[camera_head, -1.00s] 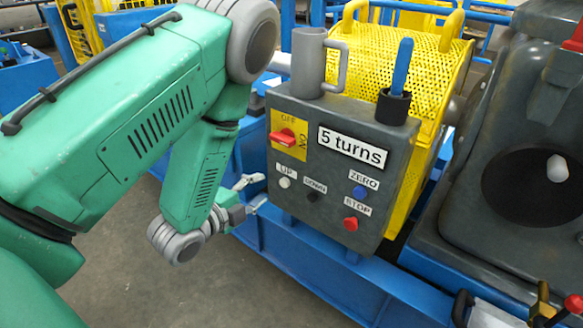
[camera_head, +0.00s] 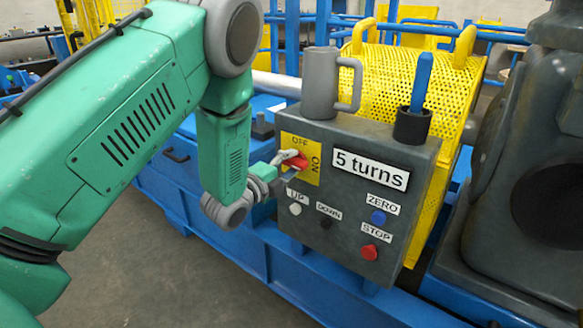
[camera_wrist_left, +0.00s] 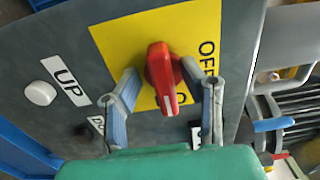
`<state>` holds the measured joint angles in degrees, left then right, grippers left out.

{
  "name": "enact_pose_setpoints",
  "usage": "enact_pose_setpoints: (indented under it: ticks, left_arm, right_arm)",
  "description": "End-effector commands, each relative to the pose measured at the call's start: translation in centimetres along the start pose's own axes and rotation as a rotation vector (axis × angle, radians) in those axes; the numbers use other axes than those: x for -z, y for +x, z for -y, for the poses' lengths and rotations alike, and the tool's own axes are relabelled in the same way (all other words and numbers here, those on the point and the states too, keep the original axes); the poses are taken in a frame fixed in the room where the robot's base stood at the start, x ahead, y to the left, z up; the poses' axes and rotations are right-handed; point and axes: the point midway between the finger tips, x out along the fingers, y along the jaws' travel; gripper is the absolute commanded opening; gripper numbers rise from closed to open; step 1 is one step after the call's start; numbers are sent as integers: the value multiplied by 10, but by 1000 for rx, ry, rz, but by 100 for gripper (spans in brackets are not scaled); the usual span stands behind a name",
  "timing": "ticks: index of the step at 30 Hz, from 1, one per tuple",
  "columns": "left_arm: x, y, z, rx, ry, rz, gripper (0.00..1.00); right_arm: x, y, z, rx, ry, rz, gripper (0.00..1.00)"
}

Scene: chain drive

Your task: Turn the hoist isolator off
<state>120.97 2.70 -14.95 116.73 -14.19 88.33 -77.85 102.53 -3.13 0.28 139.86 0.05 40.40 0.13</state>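The hoist isolator is a red rotary handle (camera_head: 299,163) on a yellow plate (camera_head: 313,147) at the upper left of the grey control box. The handle's long end points to the ON side, away from OFF. My left gripper (camera_head: 287,160) is at the handle. In the left wrist view its two fingers stand either side of the red handle (camera_wrist_left: 163,78), open, with small gaps showing; contact cannot be told. The ON lettering is partly hidden by the handle there. My right gripper is not in view.
The grey box (camera_head: 355,205) also carries a white UP button (camera_head: 295,209), a black DOWN button (camera_head: 326,223), a blue ZERO button (camera_head: 378,217) and a red STOP button (camera_head: 369,252). A grey mug (camera_head: 320,85) and a black holder (camera_head: 411,125) with a blue stick stand on top.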

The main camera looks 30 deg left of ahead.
Motion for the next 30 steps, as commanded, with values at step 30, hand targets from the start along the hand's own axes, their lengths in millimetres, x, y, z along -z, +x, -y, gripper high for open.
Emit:
enact_pose_setpoints:
  ticks: [30]
  left_arm:
    - [-2, 4, -1, -6, -103, 5, 0]
  right_arm:
    - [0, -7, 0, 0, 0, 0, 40]
